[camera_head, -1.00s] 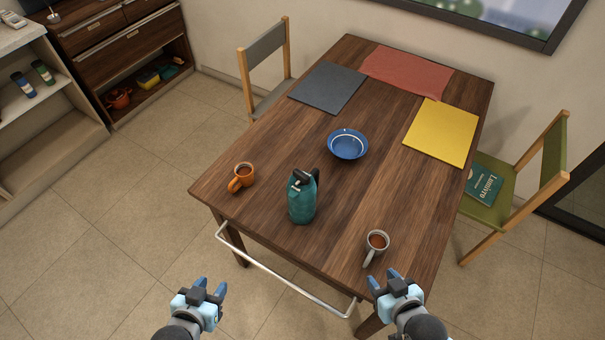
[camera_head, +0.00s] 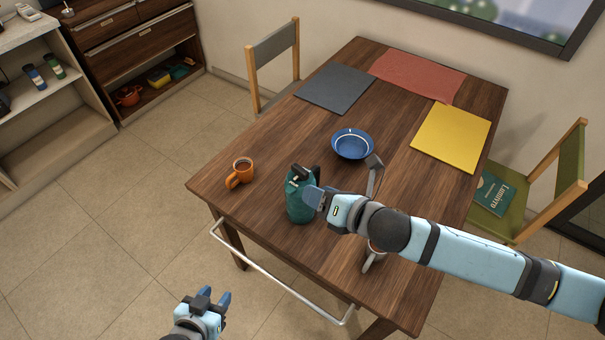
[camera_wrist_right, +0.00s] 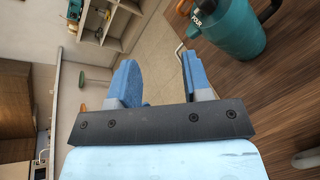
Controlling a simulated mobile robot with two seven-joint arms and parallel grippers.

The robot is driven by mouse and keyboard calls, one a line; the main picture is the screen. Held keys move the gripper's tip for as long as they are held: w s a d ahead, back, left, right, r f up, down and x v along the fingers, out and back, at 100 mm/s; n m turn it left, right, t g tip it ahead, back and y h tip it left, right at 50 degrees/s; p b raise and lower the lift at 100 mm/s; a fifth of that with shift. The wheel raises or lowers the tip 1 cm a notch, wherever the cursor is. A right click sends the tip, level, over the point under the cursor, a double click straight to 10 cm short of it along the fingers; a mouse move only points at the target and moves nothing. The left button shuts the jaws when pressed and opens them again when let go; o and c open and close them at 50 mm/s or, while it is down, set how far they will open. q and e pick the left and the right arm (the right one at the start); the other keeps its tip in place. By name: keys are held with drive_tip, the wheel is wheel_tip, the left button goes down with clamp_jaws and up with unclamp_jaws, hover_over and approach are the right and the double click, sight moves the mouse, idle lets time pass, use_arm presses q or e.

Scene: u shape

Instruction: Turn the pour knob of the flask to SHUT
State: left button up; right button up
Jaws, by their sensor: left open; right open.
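The teal flask (camera_head: 298,207) stands upright on the wooden table near its front edge. In the right wrist view the flask (camera_wrist_right: 235,32) is at the upper right, with its black lid part lettered "POUR" (camera_wrist_right: 197,17). The knob's exact setting is not clear. My right gripper (camera_head: 314,197) is open beside the flask's right side in the head view, and its arm crosses the table's right part. In the wrist view nothing is between its fingers (camera_wrist_right: 160,65); the flask is to their right. My left gripper (camera_head: 214,297) is open and empty, in front of the table.
An orange mug (camera_head: 240,173) stands left of the flask, and a blue bowl (camera_head: 352,144) behind it. A metal rail (camera_head: 272,276) runs along the table's front. Grey, red and yellow mats lie farther back.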

sight(303, 170)
drive_tip(key=w+d+n+h+b, duration=0.1)
drive_tip(key=w+d+n, duration=0.2)
drive_tip(key=d+n, duration=0.35)
drive_tip(key=shift+n, duration=0.75)
drive_tip(key=x, duration=0.9)
drive_tip(key=s+a+x, duration=0.1)
drive_tip(key=x, duration=0.4)
drive_tip(key=shift+w+a+f, duration=0.2)
drive_tip(key=shift+a+f, duration=0.05)
drive_tip(key=shift+s, duration=0.1)
clamp_jaws()
